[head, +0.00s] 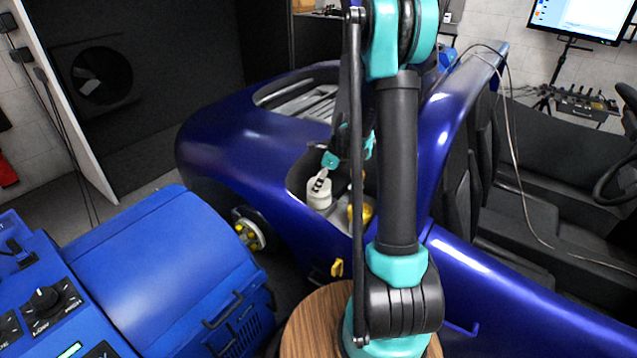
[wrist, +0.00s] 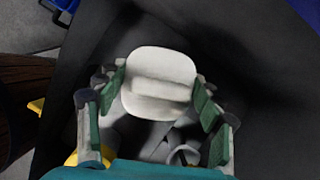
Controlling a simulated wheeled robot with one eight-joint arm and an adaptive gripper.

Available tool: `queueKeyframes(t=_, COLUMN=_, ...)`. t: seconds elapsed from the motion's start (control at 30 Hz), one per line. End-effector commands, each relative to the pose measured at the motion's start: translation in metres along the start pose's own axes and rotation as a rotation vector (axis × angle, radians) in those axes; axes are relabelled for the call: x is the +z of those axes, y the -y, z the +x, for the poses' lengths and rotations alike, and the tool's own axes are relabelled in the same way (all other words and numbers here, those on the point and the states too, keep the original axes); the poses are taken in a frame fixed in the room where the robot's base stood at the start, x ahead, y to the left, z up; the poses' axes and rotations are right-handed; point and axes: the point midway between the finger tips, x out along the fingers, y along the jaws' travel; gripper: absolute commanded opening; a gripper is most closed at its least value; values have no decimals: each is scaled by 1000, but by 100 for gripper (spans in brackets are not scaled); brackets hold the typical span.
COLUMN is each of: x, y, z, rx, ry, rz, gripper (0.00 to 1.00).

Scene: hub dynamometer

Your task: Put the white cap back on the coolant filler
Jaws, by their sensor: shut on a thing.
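The white cap (wrist: 160,82), rounded with a raised bar across its top, sits between the two green finger pads of my gripper (wrist: 158,98) in the wrist view. My gripper is shut on it. In the head view my gripper (head: 322,178) is down in the opening of the blue car body, right over a white coolant part (head: 318,196). Grey-white shapes lie below the cap in the wrist view. The filler mouth is hidden, so I cannot tell whether the cap touches it or is seated.
A yellow part (head: 363,213) is beside the white part, partly behind my arm. The blue car body (head: 245,150) surrounds the opening. A blue dynamometer unit (head: 160,265) stands at the left, and a round wooden top (head: 308,325) is in front.

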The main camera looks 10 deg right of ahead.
Motion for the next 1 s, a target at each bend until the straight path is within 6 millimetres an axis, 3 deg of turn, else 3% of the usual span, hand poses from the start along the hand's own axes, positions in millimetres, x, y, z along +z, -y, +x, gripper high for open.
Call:
queueKeyframes(t=0.83, x=-4, y=0, z=11, rx=0, ry=0, rz=0, gripper=37)
queueKeyframes(t=0.87, x=-4, y=0, z=10, rx=0, ry=0, rz=0, gripper=69)
queueKeyframes(t=0.9, x=-4, y=0, z=10, rx=0, ry=0, rz=0, gripper=74)
queueKeyframes(t=1.0, x=-4, y=0, z=10, rx=0, ry=0, rz=0, gripper=75)
